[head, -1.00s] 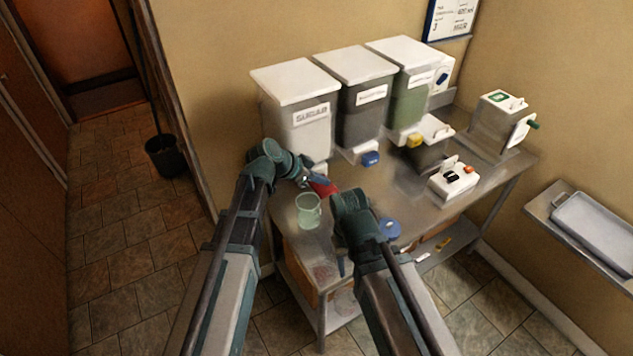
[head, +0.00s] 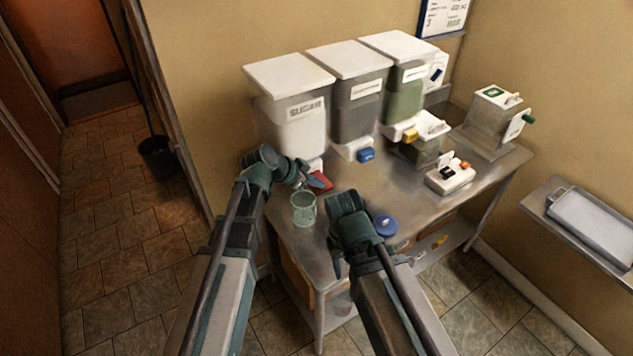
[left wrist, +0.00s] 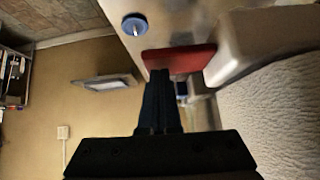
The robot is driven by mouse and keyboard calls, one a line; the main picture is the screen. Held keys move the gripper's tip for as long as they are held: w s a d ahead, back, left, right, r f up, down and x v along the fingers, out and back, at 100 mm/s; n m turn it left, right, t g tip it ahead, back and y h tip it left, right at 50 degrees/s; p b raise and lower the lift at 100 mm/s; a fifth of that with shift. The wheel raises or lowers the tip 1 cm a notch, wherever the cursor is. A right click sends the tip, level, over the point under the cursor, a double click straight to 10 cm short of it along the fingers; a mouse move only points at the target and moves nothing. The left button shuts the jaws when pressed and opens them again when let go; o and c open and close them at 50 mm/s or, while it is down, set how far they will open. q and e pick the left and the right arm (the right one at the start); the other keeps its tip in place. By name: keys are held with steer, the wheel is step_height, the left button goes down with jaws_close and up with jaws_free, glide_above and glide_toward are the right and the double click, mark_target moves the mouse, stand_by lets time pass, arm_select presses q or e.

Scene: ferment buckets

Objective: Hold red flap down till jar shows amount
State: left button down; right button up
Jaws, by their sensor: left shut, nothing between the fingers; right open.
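The red flap (head: 320,181) is at the foot of the leftmost bin, the one labelled SUGAR (head: 292,120). The flap also shows in the left wrist view (left wrist: 180,60), just beyond the fingertips. My left gripper (head: 312,183) is shut and empty, at the flap; whether it touches or presses is not clear. A see-through greenish jar (head: 304,209) stands upright on the table, just in front of the flap. Its contents and any marks are too small to read. My right gripper (head: 338,263) is open and empty, low at the table's front edge, right of the jar.
Two more bins, with a blue flap (head: 366,155) and a yellow flap (head: 410,135), stand to the right. A blue round lid (head: 385,226) lies near the front edge.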

mark_target(317, 192)
arm_select(q)
steer(key=shift+s+d+f+m+t+y+b, duration=0.1)
steer(key=shift+s+f+m+t+y+b, duration=0.1)
steer(key=shift+f+m+t+y+b, duration=0.3)
steer(key=shift+s+d+f+m+t+b, duration=0.1)
steer(key=shift+s+f+t+b, duration=0.15)
steer(key=shift+f+b, duration=0.4)
steer(key=shift+w+f+m+t+y+b, duration=0.1)
steer(key=shift+f+m+t+y+b, duration=0.35)
steer(key=shift+t+b, duration=0.55)
steer(key=shift+f+b, duration=0.2)
steer(key=shift+b, duration=0.15)
steer(key=shift+f, duration=0.1)
stand_by(1.8)
